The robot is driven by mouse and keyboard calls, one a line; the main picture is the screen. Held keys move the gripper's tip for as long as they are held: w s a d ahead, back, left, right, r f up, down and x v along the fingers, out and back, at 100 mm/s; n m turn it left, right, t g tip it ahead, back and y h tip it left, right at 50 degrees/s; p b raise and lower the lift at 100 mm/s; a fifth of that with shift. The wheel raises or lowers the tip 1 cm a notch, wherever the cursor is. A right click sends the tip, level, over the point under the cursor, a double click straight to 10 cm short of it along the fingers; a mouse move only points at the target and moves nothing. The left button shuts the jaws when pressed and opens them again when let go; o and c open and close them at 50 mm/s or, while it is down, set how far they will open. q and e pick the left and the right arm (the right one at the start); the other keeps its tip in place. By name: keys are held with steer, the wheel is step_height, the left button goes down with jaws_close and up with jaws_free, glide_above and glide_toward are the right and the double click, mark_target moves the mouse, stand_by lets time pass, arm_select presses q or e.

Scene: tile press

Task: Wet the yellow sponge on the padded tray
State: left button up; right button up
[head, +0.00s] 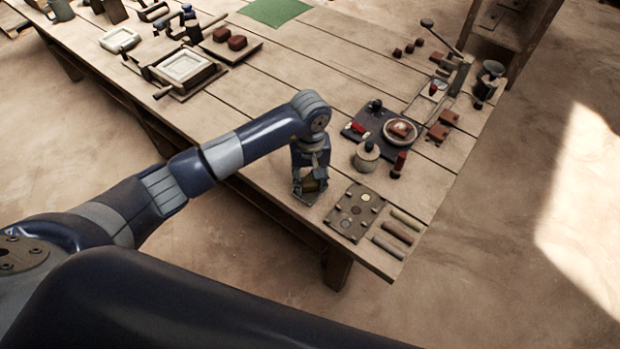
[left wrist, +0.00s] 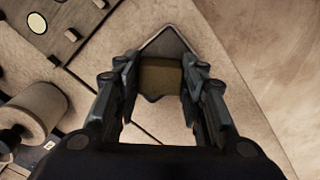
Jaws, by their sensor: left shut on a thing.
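My left gripper (head: 311,187) is at the front edge of the workbench, pointing down. It is shut on the yellow sponge (left wrist: 160,77), a dull yellow-brown block between its fingers in the left wrist view. The sponge also shows partly in the head view (head: 312,184). A small grey tray with a raised rim (left wrist: 168,38) lies under the sponge, and its corner shows beyond it. Fingers and sponge hide most of the tray, so I cannot tell whether the sponge presses on its pad. My right gripper is not in view.
Right of the gripper lies a board with round discs (head: 341,225), then several rods (head: 397,231). A framed mould (head: 185,68) is farther left. Bare planks (head: 240,105) lie between.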

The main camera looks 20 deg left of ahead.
mark_target(310, 181)
arm_select(q)
steer(key=shift+s, duration=0.1)
steer(key=shift+r+p, duration=1.3)
steer(key=shift+r, duration=1.05)
steer(key=shift+r+p, duration=0.5)
steer(key=shift+r, duration=0.6)
